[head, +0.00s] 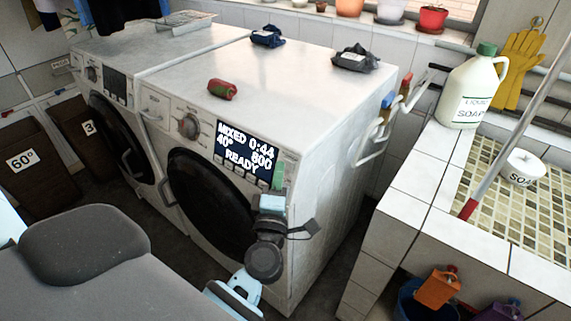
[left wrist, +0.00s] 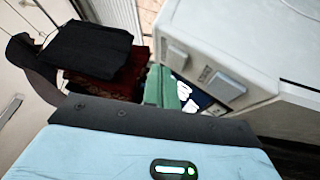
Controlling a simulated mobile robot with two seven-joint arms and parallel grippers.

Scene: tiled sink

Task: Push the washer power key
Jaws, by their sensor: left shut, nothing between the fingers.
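The front washer (head: 325,125) is white with a round dark door. My left gripper (head: 278,175) has green fingers, which are shut and empty at the display's lower right corner. In the left wrist view, the green fingers (left wrist: 162,88) partly cover the dark display (left wrist: 196,97). A pale key with a marking (left wrist: 222,84) shows right beside the display, and another pale key (left wrist: 177,54) lies above it. I cannot tell whether the fingers touch the panel, or which key is power. My right gripper is not in view.
A second washer (head: 150,45) stands to the left. A tiled sink counter (head: 415,170) with a soap bottle (head: 470,90) is at the right, with a narrow gap between.

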